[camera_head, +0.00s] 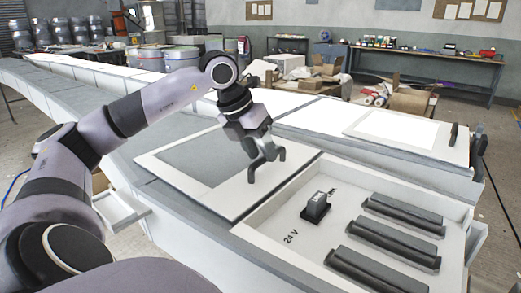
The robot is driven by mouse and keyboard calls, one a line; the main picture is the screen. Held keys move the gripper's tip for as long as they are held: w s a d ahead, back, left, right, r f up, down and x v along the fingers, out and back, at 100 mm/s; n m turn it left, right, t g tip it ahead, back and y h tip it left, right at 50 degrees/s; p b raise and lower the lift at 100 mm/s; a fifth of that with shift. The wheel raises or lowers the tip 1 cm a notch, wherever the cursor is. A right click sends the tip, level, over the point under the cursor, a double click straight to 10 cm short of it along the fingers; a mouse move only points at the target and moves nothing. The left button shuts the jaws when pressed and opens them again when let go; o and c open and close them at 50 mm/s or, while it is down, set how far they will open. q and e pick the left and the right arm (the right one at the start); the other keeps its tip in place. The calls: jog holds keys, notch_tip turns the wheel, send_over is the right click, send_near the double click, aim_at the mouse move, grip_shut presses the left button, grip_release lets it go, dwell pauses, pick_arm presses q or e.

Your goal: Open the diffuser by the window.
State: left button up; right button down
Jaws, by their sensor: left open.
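My left arm reaches in from the left. My left gripper (266,168) is open and empty, its fingers pointing down over the right edge of a pale-framed panel with a grey middle (215,160). I cannot tell whether they touch the panel. A second pale panel with a bright white middle (395,128) lies to the right, with dark upright handles (477,148) at its right end. I cannot tell which panel is the diffuser. No window is in view. My right gripper is not in view.
In front right is an open shallow white tray (262,232), marked "24 V", with a small black block (316,206) and several dark bars (405,216). Long pale benches run to the back left. Cardboard boxes (410,98) and a cluttered workbench (430,63) stand behind.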

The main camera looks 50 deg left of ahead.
pick_arm(q)
jog(key=v, duration=0.6)
jog(key=shift+s+r+p, duration=0.2)
jog(key=shift+r+p, duration=0.1)
jog(key=shift+p, duration=0.15)
